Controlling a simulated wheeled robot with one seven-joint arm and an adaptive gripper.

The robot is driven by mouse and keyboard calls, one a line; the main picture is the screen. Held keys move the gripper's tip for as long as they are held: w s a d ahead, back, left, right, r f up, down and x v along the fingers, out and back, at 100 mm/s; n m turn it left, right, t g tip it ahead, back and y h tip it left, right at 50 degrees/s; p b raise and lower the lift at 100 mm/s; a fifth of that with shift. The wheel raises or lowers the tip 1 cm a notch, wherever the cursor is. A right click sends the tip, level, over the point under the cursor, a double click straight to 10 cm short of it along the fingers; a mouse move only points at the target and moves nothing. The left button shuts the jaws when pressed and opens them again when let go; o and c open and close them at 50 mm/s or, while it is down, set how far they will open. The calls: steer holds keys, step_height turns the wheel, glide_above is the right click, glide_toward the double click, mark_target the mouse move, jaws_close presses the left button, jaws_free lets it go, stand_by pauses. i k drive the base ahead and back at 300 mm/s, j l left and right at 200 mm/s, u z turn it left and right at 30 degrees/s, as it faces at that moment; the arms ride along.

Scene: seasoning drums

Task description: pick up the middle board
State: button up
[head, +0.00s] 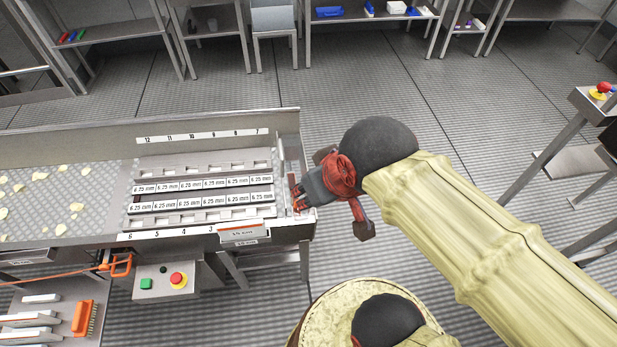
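At the right end of a metal conveyor trough, several slotted strips lie across its bed. Two rows carry repeated "6.25 mm" labels: a rear row (203,184) and a front row (202,203). A plainer notched strip (203,168) lies behind them and another (200,219) in front. I cannot tell which piece is the middle board. My gripper (299,203) is at the right end of the trough, just right of the labelled rows, pointing left and downward. Its fingertips are small and dark here. I cannot tell whether they touch anything or are parted.
The trough's rear wall (60,139) bears numbers. An orange-topped plate (242,229) hangs at the front edge. An orange brush (84,318) lies lower left. A post with a red button (603,88) stands right.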

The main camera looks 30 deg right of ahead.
mark_target(30, 319)
steer(key=u, duration=1.9)
